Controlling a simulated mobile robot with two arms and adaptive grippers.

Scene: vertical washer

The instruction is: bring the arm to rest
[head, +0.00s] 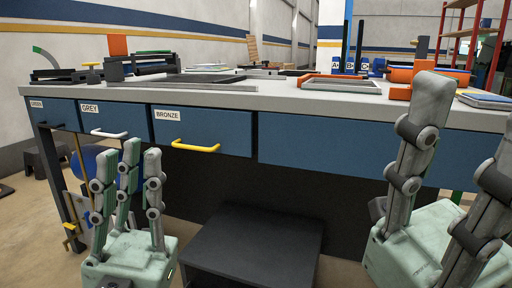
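My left gripper (127,165) is at the lower left, upright in front of the workbench. Its pale green-grey fingers point up and stand apart with nothing between them. My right gripper (462,145) is at the lower right, nearer to the camera and partly cut off by the right edge. Its fingers also point up, with a wide empty gap between them. Both grippers are apart from the bench in the picture and hold nothing that I can see.
A workbench (275,98) with blue drawers spans the view; drawer labels read GREY and BRONZE. The bronze drawer has a yellow handle (196,146). Trays, frames and orange parts lie on top. A dark step (252,245) stands on the floor between my grippers.

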